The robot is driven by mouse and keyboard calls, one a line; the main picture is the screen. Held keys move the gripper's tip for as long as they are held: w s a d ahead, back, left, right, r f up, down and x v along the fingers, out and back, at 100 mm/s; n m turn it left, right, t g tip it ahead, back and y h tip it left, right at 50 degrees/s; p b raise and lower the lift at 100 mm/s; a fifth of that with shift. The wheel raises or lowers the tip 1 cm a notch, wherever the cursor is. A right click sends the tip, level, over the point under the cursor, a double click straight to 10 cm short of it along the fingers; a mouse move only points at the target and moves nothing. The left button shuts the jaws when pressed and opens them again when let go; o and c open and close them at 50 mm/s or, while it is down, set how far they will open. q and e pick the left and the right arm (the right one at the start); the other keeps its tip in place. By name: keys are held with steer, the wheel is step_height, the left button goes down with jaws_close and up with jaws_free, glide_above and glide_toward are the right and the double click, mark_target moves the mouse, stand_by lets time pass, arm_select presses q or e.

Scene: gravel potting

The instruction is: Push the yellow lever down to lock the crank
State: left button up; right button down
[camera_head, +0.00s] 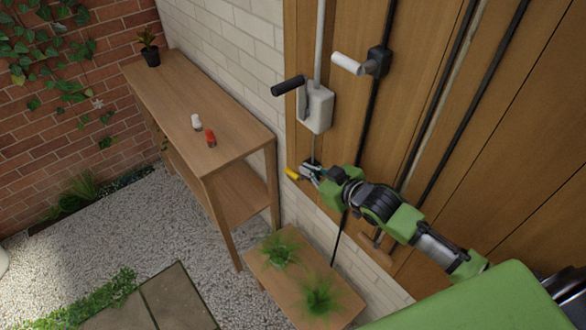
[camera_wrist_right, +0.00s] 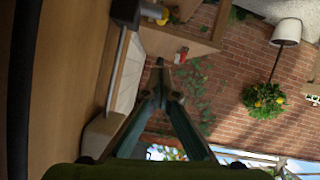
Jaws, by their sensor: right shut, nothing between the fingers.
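The yellow lever (camera_head: 291,174) sits low on the wooden wall panel, below the crank box. My right gripper (camera_head: 307,172) is just right of it in the head view, shut and empty. I cannot tell whether it touches the lever. In the right wrist view the closed fingertips (camera_wrist_right: 160,66) are apart from a yellow piece (camera_wrist_right: 163,16) that appears to be the lever's tip. The crank has a light grey box (camera_head: 319,107) and a black handle (camera_head: 288,85) sticking out to the left. My left gripper is not in view.
A second crank with a white handle (camera_head: 347,63) is on the panel to the right. A wooden table (camera_head: 180,95) stands left, with a white bottle (camera_head: 196,121) and red bottle (camera_head: 211,138). A low bench (camera_head: 290,305) with plants is below. Vertical rods run along the panel.

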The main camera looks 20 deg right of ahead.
steer(key=shift+w, duration=0.1)
steer(key=b, duration=0.9)
glide_above(293, 175)
step_height(293, 175, down, 4)
steer(key=f, duration=0.1)
steer(key=shift+w+f+b, duration=0.1)
steer(key=shift+f+b, duration=1.45)
steer(key=shift+b, duration=0.5)
steer(key=shift+r, duration=0.1)
